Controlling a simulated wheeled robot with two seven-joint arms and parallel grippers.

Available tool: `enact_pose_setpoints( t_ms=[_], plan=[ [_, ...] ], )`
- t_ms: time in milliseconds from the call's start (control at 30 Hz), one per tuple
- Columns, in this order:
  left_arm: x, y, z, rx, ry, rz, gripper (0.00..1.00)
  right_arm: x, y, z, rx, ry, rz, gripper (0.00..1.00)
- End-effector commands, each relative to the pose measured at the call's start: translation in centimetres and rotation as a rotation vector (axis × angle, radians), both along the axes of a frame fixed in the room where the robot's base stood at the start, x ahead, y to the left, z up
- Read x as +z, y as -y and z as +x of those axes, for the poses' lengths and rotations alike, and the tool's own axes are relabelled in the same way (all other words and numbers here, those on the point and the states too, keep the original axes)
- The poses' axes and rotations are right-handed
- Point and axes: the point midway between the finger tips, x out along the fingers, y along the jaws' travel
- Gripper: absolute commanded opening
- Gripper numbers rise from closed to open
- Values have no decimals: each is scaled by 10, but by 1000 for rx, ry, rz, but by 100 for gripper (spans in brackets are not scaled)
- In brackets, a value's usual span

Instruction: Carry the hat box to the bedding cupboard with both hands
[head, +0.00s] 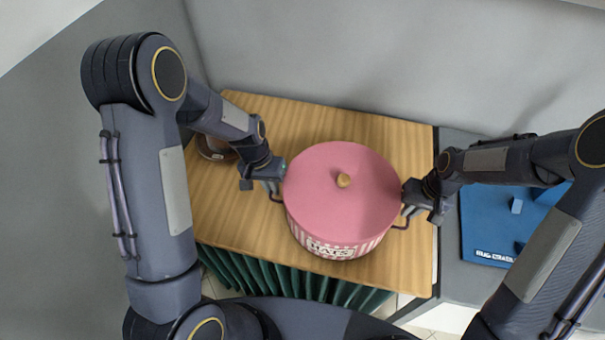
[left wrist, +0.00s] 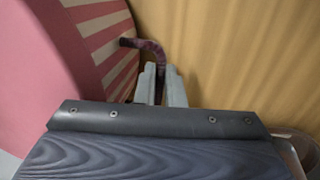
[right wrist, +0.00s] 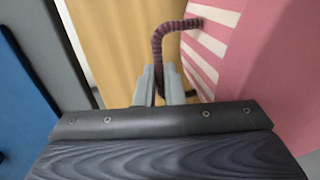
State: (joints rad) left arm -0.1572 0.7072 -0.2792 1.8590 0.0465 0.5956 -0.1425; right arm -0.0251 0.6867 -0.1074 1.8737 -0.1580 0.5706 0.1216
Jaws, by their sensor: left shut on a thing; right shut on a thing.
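The hat box (head: 322,205) is round, with a pink lid, a wooden knob and pink-and-white striped sides with lettering. It is upright over the wooden top; I cannot tell whether it touches it. My left gripper (head: 276,190) is shut on the box's left handle, a dark purple loop (left wrist: 158,48). My right gripper (head: 410,208) is shut on the right handle, which shows in the right wrist view (right wrist: 160,42). The striped side also shows in the left wrist view (left wrist: 108,45). No cupboard can be made out for certain.
The wooden tabletop (head: 400,265) has a dark green pleated curtain (head: 290,277) below its front edge. A brown round object (head: 212,148) lies at its left, partly behind my left arm. A blue board (head: 485,225) with lettering lies on a grey surface at right. A grey wall stands behind.

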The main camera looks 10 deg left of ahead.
Motion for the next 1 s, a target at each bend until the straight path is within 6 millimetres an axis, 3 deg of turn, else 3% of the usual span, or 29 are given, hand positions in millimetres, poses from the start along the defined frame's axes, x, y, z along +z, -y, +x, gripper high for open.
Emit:
enact_pose_setpoints(
  t_ms=[100, 133, 300, 633, 767, 1000],
  plan=[
    [-12, -1, 0, 1, 1, 1, 0, -12, 1, 0, -1, 2, -1, 0],
    [-9, -1, 0, 1, 1, 1, 11, -9, 1, 0, -1, 1, -1, 11],
    [-8, 0, 0, 1, 0, 1, 30, -8, 0, 0, -1, 0, -1, 30],
    [-3, -1, 0, 0, 1, 0, 30, -8, 0, 0, 0, 0, 0, 30],
    [14, -4, 1, -1, 4, 0, 30, -8, 0, 0, 0, 0, 0, 30],
    [65, -15, 2, 0, 7, 0, 30, -8, 0, 0, 0, 0, 0, 30]
  ],
)
